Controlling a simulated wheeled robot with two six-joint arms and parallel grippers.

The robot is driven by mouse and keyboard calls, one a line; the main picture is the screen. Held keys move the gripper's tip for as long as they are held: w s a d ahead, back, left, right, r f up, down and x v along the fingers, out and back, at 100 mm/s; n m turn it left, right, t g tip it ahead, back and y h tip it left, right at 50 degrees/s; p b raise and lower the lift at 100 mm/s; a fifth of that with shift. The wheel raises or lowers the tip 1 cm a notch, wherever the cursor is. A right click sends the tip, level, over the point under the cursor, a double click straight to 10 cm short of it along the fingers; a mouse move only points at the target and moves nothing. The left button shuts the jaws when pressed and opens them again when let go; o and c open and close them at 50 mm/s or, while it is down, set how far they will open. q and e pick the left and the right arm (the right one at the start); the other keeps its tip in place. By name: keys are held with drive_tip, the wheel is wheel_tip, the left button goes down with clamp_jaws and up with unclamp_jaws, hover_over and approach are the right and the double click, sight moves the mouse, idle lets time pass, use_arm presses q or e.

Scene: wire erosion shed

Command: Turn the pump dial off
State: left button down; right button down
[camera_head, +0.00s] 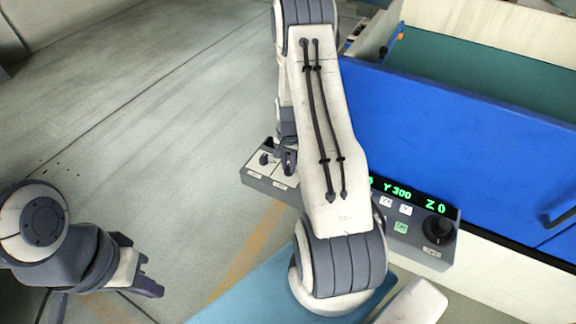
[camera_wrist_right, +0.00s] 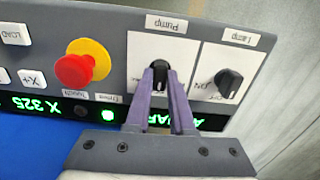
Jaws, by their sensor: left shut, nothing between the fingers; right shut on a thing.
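The pump dial (camera_wrist_right: 159,71) is a small black knob on a white plate marked "Pump" in the right wrist view, where the lettering is upside down. My right gripper (camera_wrist_right: 163,78) is shut on this dial, with its purple fingers at the knob's two sides. The fingers cover part of the knob and plate, so I cannot tell its setting. In the head view the right gripper (camera_head: 289,158) reaches the left end of the grey control panel (camera_head: 271,187). My left gripper (camera_head: 153,287) is shut and empty at the lower left, away from the panel.
The black lamp dial (camera_wrist_right: 229,83) is right beside the pump dial. A red stop button (camera_wrist_right: 75,70) on a yellow base is on the other side. A black knob (camera_head: 439,230) and green displays (camera_head: 405,194) are further right. A blue machine wall (camera_head: 440,135) stands behind the panel.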

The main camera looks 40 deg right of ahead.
drive_tip(key=shift+d+m, duration=0.1)
drive_tip(key=shift+m, duration=0.2)
drive_tip(key=c, duration=0.8)
unclamp_jaws()
wheel_tip(320, 180, up, 10)
drive_tip(key=shift+r+b, duration=0.25)
drive_tip(key=shift+b, duration=0.65)
